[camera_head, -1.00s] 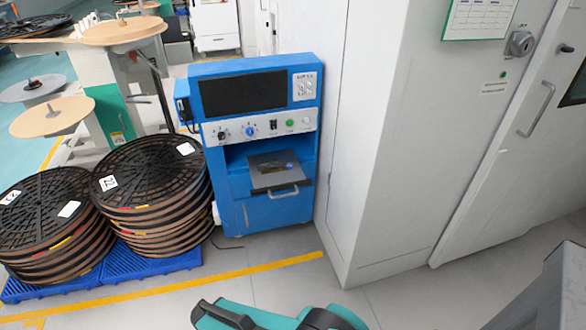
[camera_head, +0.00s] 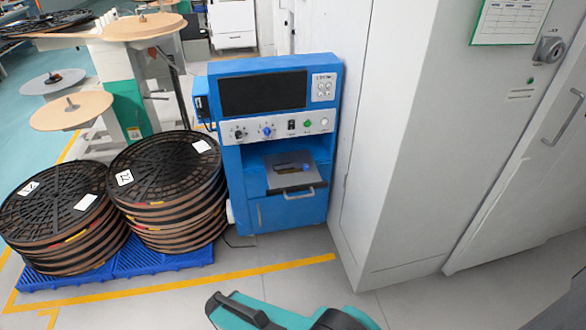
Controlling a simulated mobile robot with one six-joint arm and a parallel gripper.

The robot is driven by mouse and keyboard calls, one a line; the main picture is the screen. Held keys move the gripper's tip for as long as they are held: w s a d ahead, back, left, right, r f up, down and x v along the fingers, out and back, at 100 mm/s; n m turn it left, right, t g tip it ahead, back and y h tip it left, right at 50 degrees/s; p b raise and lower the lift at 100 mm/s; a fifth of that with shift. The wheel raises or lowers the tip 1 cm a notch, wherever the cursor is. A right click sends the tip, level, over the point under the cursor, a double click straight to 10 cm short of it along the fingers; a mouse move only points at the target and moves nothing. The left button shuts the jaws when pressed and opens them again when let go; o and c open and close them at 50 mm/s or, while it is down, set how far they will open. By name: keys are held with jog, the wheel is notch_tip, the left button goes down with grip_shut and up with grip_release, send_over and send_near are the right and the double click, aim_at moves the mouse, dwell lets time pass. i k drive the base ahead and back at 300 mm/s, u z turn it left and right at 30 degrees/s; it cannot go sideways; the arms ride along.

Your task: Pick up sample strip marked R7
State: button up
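No strip with a readable R7 mark shows. A small dark item (camera_head: 291,168) with a bluish end and a brownish end lies on the grey pulled-out tray (camera_head: 305,181) of a blue test machine (camera_head: 286,214); I cannot tell whether it is a sample strip. The tray has a handle at its front. Part of my teal and black arm shows at the bottom edge, well in front of the machine. My gripper's fingertips do not show.
Two stacks of black reels (camera_head: 168,172) with white labels stand on blue pallets (camera_head: 170,260) at left. Round-topped stands (camera_head: 72,110) are behind them. A tall grey cabinet (camera_head: 400,150) is right of the machine. Floor before the machine, around a yellow line (camera_head: 240,274), is clear.

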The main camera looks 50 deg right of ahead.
aim_at(306, 167)
jog(key=i, duration=0.95)
jog(key=z, duration=0.05)
